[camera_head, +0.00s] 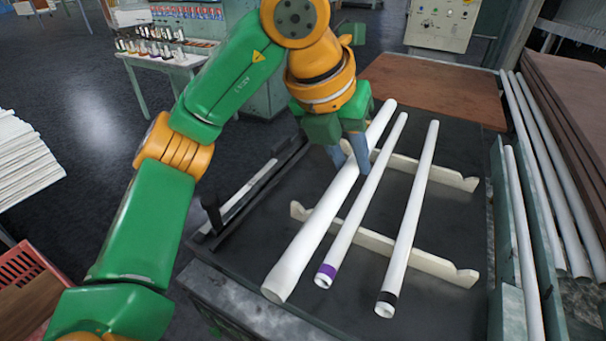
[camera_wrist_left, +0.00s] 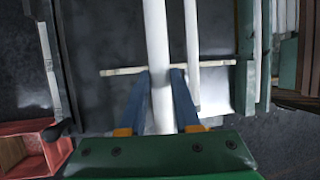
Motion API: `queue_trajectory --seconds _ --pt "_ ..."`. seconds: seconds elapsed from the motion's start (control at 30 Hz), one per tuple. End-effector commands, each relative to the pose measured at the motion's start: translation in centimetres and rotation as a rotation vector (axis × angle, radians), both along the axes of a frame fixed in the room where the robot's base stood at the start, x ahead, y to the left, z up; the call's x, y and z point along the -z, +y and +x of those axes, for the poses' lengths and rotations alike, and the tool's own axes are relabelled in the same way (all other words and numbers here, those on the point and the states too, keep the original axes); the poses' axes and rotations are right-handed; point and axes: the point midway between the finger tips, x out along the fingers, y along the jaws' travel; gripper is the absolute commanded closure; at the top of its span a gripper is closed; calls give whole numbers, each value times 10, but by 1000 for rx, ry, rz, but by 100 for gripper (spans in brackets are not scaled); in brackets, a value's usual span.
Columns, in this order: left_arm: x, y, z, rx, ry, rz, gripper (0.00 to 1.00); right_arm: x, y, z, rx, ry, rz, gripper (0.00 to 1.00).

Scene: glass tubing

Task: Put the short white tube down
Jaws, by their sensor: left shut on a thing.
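The white tube (camera_head: 315,222) between my left gripper's fingers is plain, with no coloured band showing. It slants over the left side of a cream rack and also shows in the left wrist view (camera_wrist_left: 156,40). My left gripper (camera_head: 352,158) is shut on it near its far part, blue fingers on either side. Whether the tube touches the rack or hangs just above it, I cannot tell. The rack's front bar (camera_head: 440,268) and rear bar (camera_head: 455,180) are notched. My right gripper is in neither view.
A purple-banded tube (camera_head: 365,203) lies close to the right of the held tube, and a black-banded tube (camera_head: 411,215) farther right. A brown board (camera_head: 440,88) lies behind. A red crate (camera_head: 28,268) is at the lower left.

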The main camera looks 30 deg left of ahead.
Motion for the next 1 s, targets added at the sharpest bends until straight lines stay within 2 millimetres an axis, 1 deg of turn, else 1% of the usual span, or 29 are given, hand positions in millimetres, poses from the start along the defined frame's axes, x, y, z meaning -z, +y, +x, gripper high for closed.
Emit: queue_trajectory --seconds 0.17,0.27,0.3,0.4,0.57,0.63,0.7,0.77,0.83,1.0 --pt "23 38 34 -7 10 -7 100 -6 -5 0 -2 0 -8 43" --pt "35 62 53 -10 11 -3 100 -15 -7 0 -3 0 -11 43" --pt "47 68 59 -7 11 -2 100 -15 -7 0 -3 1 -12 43" --pt "67 80 70 -5 9 -1 100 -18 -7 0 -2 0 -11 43" --pt "85 91 80 -4 5 -1 100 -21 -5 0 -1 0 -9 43" --pt "96 98 86 -6 6 0 100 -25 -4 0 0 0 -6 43" --pt "114 97 85 -2 6 2 100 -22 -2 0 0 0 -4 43" --pt "122 97 85 -2 4 2 100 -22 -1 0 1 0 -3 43" --pt "126 97 85 -3 3 2 100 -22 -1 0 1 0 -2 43" --pt "125 96 85 -3 1 1 100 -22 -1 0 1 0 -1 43"
